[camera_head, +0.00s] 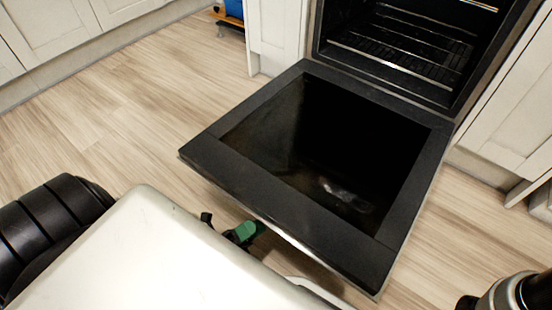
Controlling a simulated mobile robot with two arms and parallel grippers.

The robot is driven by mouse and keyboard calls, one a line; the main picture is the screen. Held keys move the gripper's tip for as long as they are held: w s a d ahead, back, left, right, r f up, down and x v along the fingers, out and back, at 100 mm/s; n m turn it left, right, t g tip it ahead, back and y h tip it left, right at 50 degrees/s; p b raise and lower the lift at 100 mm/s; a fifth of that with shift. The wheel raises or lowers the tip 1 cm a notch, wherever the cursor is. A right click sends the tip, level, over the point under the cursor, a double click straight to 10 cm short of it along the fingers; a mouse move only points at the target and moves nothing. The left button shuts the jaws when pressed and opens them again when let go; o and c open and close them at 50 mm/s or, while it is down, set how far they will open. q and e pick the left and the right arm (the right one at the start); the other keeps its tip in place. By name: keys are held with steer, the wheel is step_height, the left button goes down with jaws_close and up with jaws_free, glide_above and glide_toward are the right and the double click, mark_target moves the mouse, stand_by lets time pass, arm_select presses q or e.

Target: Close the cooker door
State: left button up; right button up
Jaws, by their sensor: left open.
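The cooker door (215,162) is folded fully down and lies about level in front of the oven, its dark glass inner side facing up. The cooker's cavity (400,45) is open behind it, with wire racks inside. My left gripper (228,231) is small and partly hidden behind my white body. Its green and black tips show just in front of the door's front edge, near its left part. It is open and holds nothing; whether it touches the door is unclear. My right arm shows only at the lower right corner, and its gripper is out of the picture.
Pale cabinets (510,105) flank the cooker, and more cabinets (60,35) run along the upper left. The wood floor (130,110) left of the door is clear. A blue object (233,9) sits at the top, beside the left cabinet.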

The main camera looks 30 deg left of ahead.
arm_select(q)
steer(key=shift+b+x, duration=0.6)
steer(key=shift+x, duration=2.1)
jaws_close()
